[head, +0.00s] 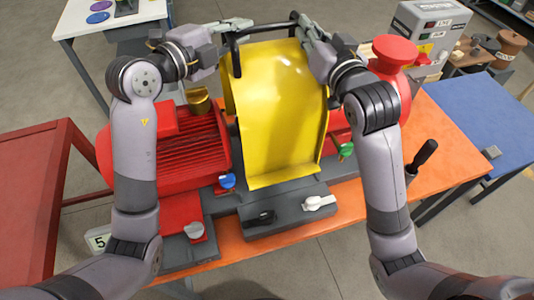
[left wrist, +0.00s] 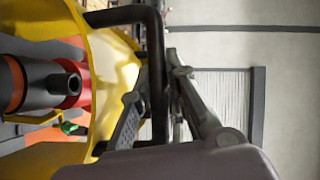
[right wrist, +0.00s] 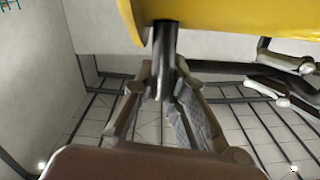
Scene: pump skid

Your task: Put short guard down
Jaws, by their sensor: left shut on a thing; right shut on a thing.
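The yellow curved guard (head: 280,110) is in front of me above the middle of the pump skid, tilted with its broad face toward me. A black handle bar (head: 265,27) runs along its far upper edge. My left gripper (head: 229,40) is shut on the handle's left part, which also shows between the fingers in the left wrist view (left wrist: 155,75). My right gripper (head: 306,36) is shut on the handle's right part, seen in the right wrist view (right wrist: 165,55). The guard hides the skid's middle. I cannot tell whether its lower edge touches the skid.
The red finned motor (head: 185,150) is left of the guard, and a red pump part (head: 395,52) is right. The orange table (head: 445,125) has bare room at the right. A blue table (head: 475,110) stands farther right.

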